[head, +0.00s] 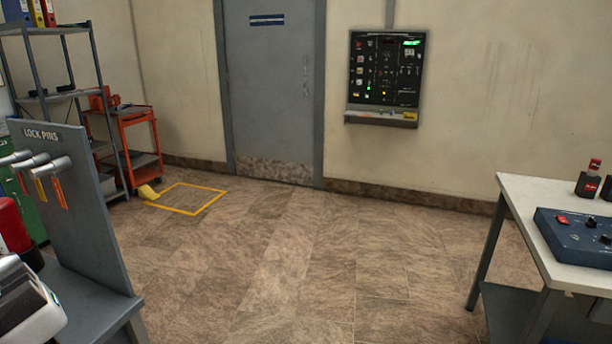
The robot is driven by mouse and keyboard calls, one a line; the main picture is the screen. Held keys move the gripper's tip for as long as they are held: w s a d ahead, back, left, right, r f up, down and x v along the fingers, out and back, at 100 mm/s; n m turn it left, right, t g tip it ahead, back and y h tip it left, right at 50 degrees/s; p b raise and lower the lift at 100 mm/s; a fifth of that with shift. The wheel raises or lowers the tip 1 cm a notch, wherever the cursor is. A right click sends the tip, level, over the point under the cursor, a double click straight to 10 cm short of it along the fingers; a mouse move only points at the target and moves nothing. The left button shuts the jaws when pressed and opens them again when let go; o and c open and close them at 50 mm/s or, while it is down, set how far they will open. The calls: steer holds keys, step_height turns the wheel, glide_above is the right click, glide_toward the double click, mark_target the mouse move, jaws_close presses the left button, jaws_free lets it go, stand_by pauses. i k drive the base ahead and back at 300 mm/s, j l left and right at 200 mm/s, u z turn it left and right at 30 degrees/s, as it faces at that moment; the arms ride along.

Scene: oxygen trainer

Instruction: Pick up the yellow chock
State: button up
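The yellow chock (149,192) lies on the floor at the left. It sits at the left corner of a yellow taped square (187,211), close to the foot of an orange cart. It looks small from here, and its exact shape is hard to tell. My gripper is not in view.
An orange cart (140,114) and a grey shelf rack (93,60) stand behind the chock. A lock pins board (85,200) on a bench fills the near left. A white-topped table (540,192) with a blue control box (575,236) stands at the right. The middle floor is clear.

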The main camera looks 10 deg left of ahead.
mark_target(145, 193)
steer(key=i+z, duration=0.35)
steer(key=i, duration=0.85)
steer(key=i+u, duration=0.35)
steer(key=i, duration=0.2)
steer(key=i+l+u, duration=0.1)
steer(key=i+u, duration=0.25)
steer(key=i, duration=0.2)
steer(key=i+u, duration=0.3)
steer(key=i, duration=0.3)
steer(key=i+u, duration=0.25)
steer(key=i, duration=0.35)
steer(key=i+u, duration=0.15)
steer(key=i, duration=0.7)
steer(key=i+u, duration=0.15)
steer(key=i, duration=0.7)
steer(key=i+l+u, duration=0.2)
steer(key=i, duration=0.6)
steer(key=i+l+u, duration=0.2)
steer(key=i, duration=0.2)
steer(key=i+l+u, duration=0.2)
steer(key=i, duration=0.2)
steer(key=i+l+u, duration=0.25)
steer(key=i, duration=0.15)
steer(key=i+j+z, duration=0.15)
steer(key=z, duration=0.25)
steer(key=i+j+z, duration=0.1)
steer(key=z, duration=0.25)
